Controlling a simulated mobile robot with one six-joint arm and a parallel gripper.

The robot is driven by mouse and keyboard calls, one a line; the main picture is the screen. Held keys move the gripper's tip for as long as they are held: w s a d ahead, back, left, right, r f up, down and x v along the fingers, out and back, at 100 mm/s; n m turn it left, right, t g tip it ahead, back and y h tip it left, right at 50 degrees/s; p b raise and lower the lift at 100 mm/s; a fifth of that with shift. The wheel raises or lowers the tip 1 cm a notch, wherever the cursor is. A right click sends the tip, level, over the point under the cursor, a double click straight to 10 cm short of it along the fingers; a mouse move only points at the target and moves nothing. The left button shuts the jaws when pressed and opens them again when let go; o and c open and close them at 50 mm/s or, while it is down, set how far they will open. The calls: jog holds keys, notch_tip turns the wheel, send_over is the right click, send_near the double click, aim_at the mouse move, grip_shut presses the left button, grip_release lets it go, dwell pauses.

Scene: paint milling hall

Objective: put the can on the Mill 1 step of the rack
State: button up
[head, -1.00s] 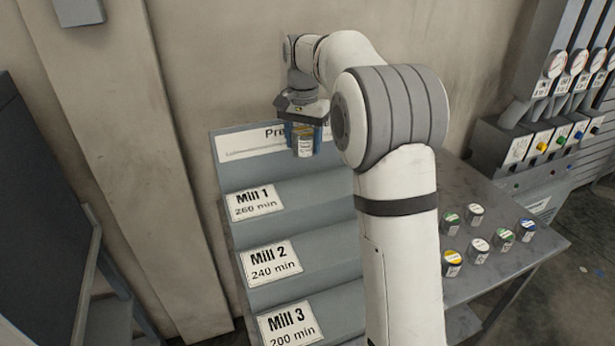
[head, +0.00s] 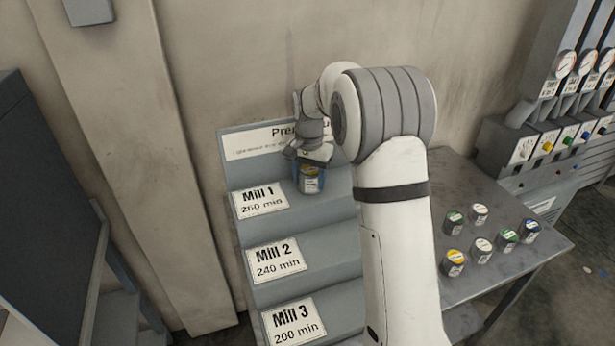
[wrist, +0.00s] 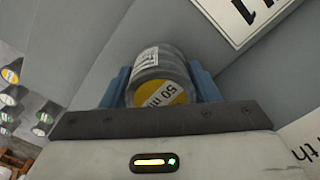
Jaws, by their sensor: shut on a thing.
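The can (head: 311,182) is a small metal can with a yellow mark and a white label. My gripper (head: 309,178) is shut on it, with a blue finger on each side. In the wrist view the can (wrist: 160,75) sits between the fingers of my gripper (wrist: 163,88), its yellow "50 m…" mark facing the camera. The stepped grey rack (head: 325,238) has a Mill 1 label (head: 260,200) on its top step front. The can is at the Mill 1 step, right of that label. I cannot tell whether it touches the step.
Mill 2 (head: 275,260) and Mill 3 (head: 293,320) labels mark the lower steps. A header sign (head: 255,141) stands behind the top step. Several cans (head: 481,250) stand on the table (head: 500,200) at right. Gauges and coloured knobs (head: 555,143) are beyond it.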

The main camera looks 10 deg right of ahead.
aim_at(309, 170)
jog(key=shift+f, duration=0.15)
jog(key=o, duration=1.1)
notch_tip(309, 170, up, 12)
jog(key=shift+b, duration=0.8)
jog(key=s+d+r+n+t, duration=0.1)
jog(key=s+n, duration=0.1)
jog(key=s, duration=0.7)
jog(key=s+d+r+n+t, duration=0.1)
jog(key=s+r+n, duration=0.1)
jog(key=s, duration=0.7)
jog(key=s+f+n, duration=0.1)
jog(key=s+f, duration=0.3)
jog(key=s, duration=0.4)
jog(key=s+d+f+n+t, duration=0.1)
jog(key=s+f+n, duration=0.1)
jog(key=s+f, duration=0.2)
jog(key=s, duration=0.3)
jog(key=shift+s+t, duration=0.3)
jog(key=shift+s, duration=0.05)
jog(key=shift+d, duration=0.1)
